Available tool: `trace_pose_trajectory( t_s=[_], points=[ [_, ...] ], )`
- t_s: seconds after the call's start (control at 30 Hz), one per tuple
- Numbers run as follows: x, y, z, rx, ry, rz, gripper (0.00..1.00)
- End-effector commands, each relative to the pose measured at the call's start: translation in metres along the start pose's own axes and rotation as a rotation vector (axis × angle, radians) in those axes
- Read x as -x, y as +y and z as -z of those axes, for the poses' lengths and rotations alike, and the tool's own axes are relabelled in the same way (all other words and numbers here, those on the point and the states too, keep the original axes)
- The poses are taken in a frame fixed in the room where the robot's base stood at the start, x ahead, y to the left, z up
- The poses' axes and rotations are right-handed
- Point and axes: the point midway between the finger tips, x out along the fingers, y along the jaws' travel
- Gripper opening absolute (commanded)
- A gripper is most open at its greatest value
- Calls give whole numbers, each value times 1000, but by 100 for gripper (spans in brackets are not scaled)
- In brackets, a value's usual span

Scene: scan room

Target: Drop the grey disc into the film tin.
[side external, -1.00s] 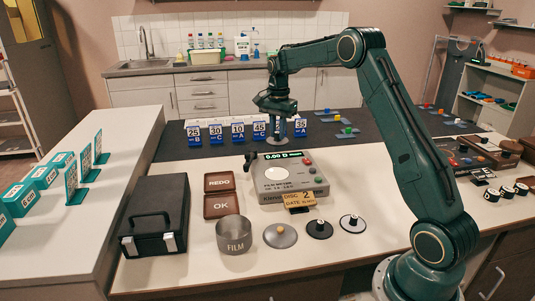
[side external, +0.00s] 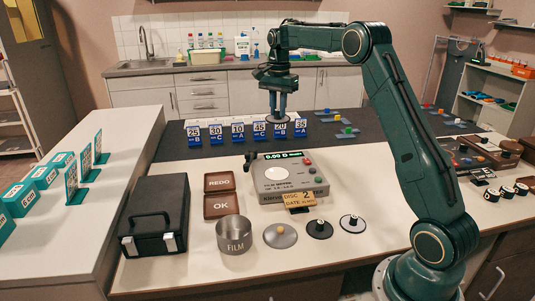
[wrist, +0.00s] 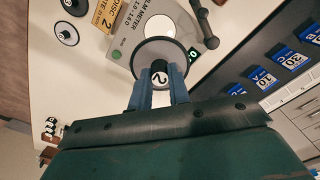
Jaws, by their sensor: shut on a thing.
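My gripper (side external: 279,112) is shut on a grey disc (wrist: 141,60) by its dark knob, marked 2. It holds the disc in the air behind the film meter, in front of the row of blue cards. In the wrist view, the blue fingers (wrist: 160,85) grip the knob from both sides. The film tin (side external: 235,236), an open round metal can marked FILM, stands on the front of the table, well to the front left of my gripper.
The film meter (side external: 290,180) stands between my gripper and the tin's row. A black disc (side external: 319,230) and a white disc (side external: 352,224) lie further right. REDO and OK trays (side external: 221,207) and a black case (side external: 155,218) are left. Blue cards (side external: 238,133) stand behind.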

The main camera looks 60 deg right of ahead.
Motion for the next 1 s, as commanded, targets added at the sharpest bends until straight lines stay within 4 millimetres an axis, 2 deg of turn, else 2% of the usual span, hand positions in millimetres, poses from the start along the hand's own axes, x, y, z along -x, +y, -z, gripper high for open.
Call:
trace_pose_trajectory(
  t_s=[0.27, 0.47, 0.67, 1.0],
  points=[
    [-1, -1, -3, 1, 0, 0, 0],
    [-10, -6, -22, 3, -1, -2, 0],
    [-30, -14, -64, 6, -1, -3, 0],
    [-74, -11, -162, 7, -1, -3, 0]
  ],
)
